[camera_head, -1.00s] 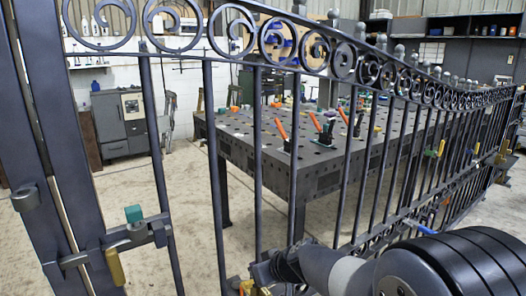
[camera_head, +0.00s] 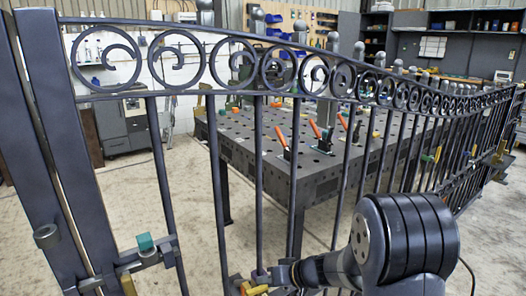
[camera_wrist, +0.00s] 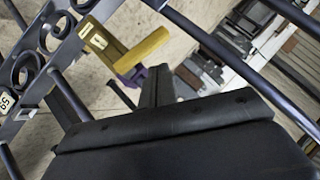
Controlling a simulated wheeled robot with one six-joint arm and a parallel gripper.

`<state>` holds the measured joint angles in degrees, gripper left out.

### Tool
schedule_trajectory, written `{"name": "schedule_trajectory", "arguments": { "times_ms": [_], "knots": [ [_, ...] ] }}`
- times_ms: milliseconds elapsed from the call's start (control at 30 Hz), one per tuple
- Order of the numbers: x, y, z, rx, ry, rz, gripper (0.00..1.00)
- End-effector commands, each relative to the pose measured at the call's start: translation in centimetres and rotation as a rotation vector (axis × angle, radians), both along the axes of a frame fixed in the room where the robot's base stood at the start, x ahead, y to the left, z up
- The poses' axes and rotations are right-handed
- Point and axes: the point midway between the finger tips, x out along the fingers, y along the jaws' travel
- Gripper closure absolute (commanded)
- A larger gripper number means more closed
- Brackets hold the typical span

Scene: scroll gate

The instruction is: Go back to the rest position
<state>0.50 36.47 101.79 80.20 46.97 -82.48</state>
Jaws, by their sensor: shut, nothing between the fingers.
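The dark metal scroll gate (camera_head: 258,150) spans the head view, with a row of scrolls along its top and upright bars below. My gripper (camera_head: 268,277) is at the bottom of the head view, close to the bars and beside a yellow clamp (camera_head: 252,290). In the wrist view my gripper (camera_wrist: 155,85) shows as dark fingers together, with nothing between them. A yellow clamp (camera_wrist: 145,50) with a purple part lies just beyond the fingertips on the gate (camera_wrist: 60,60). I cannot tell whether the fingers touch it.
A teal and yellow clamp (camera_head: 146,243) sits at the gate's left post (camera_head: 75,150). More clamps (camera_head: 430,157) are on the right bars. Behind the gate stands a perforated worktable (camera_head: 250,150) with orange-handled clamps. A grey cabinet (camera_head: 125,125) stands behind left. Bare floor (camera_head: 490,240) shows at right.

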Motion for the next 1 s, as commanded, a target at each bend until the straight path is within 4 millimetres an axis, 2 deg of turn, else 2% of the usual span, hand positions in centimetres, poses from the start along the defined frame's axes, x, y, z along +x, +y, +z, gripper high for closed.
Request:
{"name": "schedule_trajectory", "arguments": {
  "times_ms": [67, 267, 600, 800, 1000],
  "knots": [
    [0.1, -0.2, 0.5, 0.023, 0.016, -0.001, 1.0],
    [1.3, -2.4, 3.9, 0.02, 0.005, -0.002, 1.0],
    [-1.1, -7.1, 7.4, 0.017, 0.008, -0.003, 1.0],
    [-1.9, -8.6, 8.6, 0.019, 0.01, 0.0, 1.0],
    [-2.1, -9.0, 9.0, 0.019, 0.01, 0.0, 1.0]
  ]
}}
